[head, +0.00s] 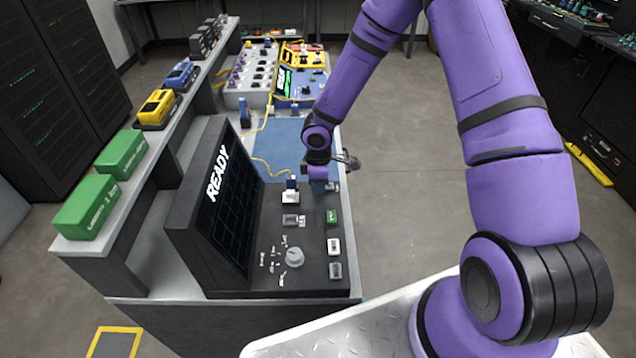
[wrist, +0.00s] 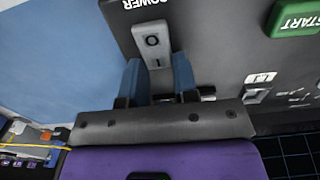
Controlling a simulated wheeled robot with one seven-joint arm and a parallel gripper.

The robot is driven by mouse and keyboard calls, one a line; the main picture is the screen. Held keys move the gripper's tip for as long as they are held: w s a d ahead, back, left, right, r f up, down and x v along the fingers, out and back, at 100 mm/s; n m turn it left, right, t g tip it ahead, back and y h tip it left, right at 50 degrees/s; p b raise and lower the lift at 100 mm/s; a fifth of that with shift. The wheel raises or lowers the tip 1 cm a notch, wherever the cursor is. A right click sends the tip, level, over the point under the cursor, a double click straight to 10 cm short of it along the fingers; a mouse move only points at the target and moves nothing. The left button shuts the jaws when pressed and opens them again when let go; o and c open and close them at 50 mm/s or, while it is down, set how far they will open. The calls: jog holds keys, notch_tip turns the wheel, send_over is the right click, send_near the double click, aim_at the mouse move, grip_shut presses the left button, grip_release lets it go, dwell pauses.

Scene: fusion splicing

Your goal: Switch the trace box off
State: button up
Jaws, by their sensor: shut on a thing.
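The trace box (head: 205,250) is a dark console on the near end of the bench. Its tilted screen (head: 232,190) is lit and reads READY. In the wrist view, a grey rocker switch (wrist: 152,42) marked O and I sits beside the label POWER. My gripper (wrist: 157,72) has its two blue fingers on either side of this switch, shut on it. In the head view my gripper (head: 318,186) points down at the far end of the control panel, largely hiding the switch. I cannot tell which way the rocker is tilted.
A green START button (head: 332,216) lies close to the switch; it also shows in the wrist view (wrist: 292,18). Grey buttons and a round knob (head: 295,257) are nearer. A blue mat (head: 278,140) lies beyond. A shelf (head: 150,180) with green boxes (head: 88,206) runs along the left.

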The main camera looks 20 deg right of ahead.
aim_at(332, 185)
jog(key=shift+s+d+r+t+y, duration=0.1)
jog(key=shift+d+t+y, duration=0.05)
jog(key=shift+y, duration=0.4)
jog(key=shift+d+r+t+y, duration=0.1)
jog(key=shift+d+t+y, duration=0.05)
jog(key=shift+y, duration=0.4)
jog(key=shift+r+y, duration=0.1)
jog(key=shift+y, duration=0.3)
jog(key=o, duration=0.9)
jog(key=v, duration=1)
jog(key=shift+s+d+r, duration=0.2)
jog(key=shift+s+r, duration=0.05)
jog(key=shift+r, duration=0.1)
